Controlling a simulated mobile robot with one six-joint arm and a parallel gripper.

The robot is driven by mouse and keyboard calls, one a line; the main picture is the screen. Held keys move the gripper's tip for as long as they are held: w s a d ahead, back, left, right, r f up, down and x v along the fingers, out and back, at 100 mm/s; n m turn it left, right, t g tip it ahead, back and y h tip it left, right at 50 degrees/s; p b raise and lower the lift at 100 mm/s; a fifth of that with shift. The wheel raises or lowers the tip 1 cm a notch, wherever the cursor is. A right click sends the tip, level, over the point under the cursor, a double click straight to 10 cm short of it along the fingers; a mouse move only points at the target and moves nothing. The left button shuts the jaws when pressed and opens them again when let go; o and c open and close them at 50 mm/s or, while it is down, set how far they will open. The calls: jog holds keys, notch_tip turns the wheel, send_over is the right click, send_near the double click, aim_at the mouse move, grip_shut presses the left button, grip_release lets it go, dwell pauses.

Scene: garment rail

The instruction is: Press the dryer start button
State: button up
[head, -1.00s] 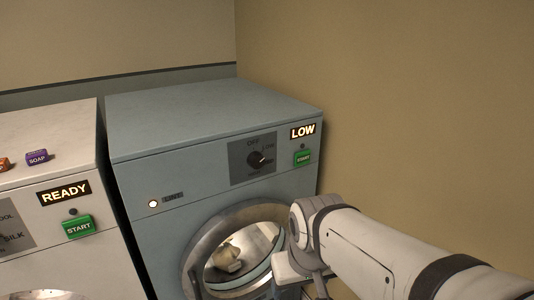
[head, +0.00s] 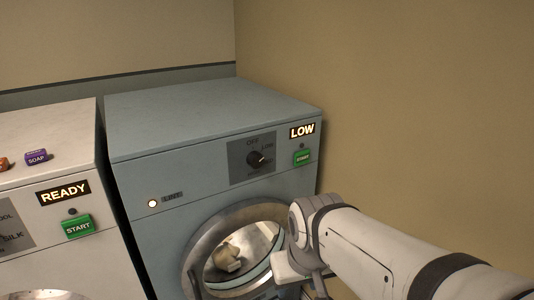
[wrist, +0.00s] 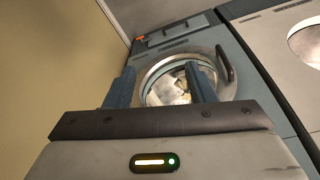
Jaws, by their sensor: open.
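The blue-grey dryer (head: 215,110) stands in the right corner against the beige wall. Its small green START button (head: 302,157) is at the panel's right, below a lit LOW sign (head: 302,131). The dial (head: 257,159) is left of the button. In the head view my arm reaches in from the lower right, below the button; my fingertips are hidden there. In the wrist view my gripper (wrist: 163,86) is open and empty, its two fingers in front of the dryer's round door (wrist: 178,82). The button is too small to make out there.
A pale washer (head: 115,260) with a READY sign (head: 63,193) and its own green START button (head: 79,228) stands to the left. A purple soap box (head: 37,158) sits on it. Light-coloured laundry (head: 230,259) shows through the dryer door. The right wall is close to my arm.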

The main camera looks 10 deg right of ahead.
grip_shut()
dwell(0.3)
dwell(1.0)
